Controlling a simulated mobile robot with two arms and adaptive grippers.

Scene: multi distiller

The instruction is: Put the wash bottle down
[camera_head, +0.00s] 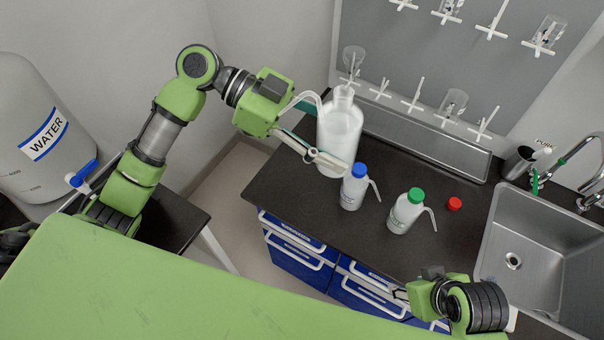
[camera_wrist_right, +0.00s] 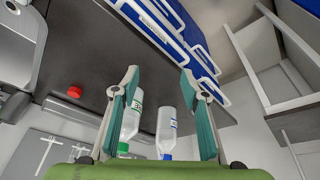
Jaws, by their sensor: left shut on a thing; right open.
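A large white wash bottle (camera_head: 341,132) with a thin white spout tube stands upright, at or just above the left part of the dark counter (camera_head: 290,180). I cannot tell whether its base touches the counter. My left gripper (camera_head: 325,135) is shut on it, with its fingers around the bottle's body. My right gripper (camera_head: 400,294) is open and empty near the counter's front edge. In the right wrist view its two fingers (camera_wrist_right: 161,105) are apart with nothing between them.
A blue-capped bottle (camera_head: 354,187) stands close right of the large one. A green-capped bottle (camera_head: 406,211) and a red cap (camera_head: 455,204) are farther right. A steel sink (camera_head: 525,250) is at the right. A drying rack (camera_head: 420,80) hangs behind. A WATER tank (camera_head: 40,130) is at left.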

